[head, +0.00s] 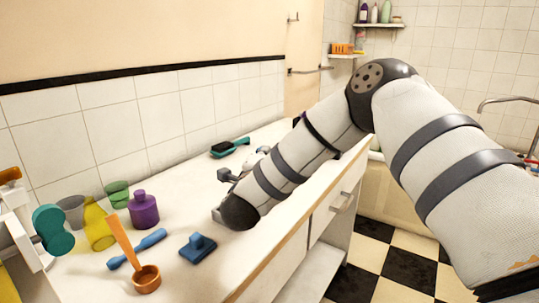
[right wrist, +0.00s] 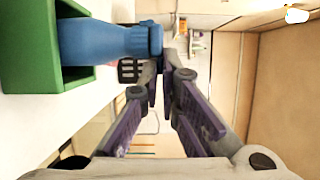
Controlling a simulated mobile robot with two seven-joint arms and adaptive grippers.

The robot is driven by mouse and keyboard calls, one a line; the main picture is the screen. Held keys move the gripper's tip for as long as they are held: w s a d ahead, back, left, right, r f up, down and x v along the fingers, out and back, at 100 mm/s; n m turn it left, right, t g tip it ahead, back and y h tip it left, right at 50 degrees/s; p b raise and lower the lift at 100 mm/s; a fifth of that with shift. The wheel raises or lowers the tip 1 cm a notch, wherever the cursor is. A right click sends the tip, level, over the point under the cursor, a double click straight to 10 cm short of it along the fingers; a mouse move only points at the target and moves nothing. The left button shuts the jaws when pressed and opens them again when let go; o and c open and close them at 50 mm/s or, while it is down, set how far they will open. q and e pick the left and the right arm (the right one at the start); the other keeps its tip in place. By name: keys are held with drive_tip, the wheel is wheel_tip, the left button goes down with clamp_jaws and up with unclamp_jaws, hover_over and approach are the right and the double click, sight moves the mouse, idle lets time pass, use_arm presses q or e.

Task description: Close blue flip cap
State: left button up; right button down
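In the right wrist view, a blue bottle-like object (right wrist: 100,42) extends from a green holder (right wrist: 45,65) at upper left. Its ridged blue end (right wrist: 154,41) lies beside and beyond my fingertips; I cannot tell whether a flip lid stands open there. My right gripper (right wrist: 161,84) has a narrow gap between its purple-padded fingers, with nothing held. In the head view, my right gripper (head: 226,176) is over the counter, partly hidden behind my forearm. I cannot make out the blue bottle or green holder there.
The floor at right is open.

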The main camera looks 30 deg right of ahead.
drive_tip(key=shift+f, duration=0.1)
drive_tip(key=c, duration=1.8)
unclamp_jaws()
drive_tip(key=v, duration=1.2)
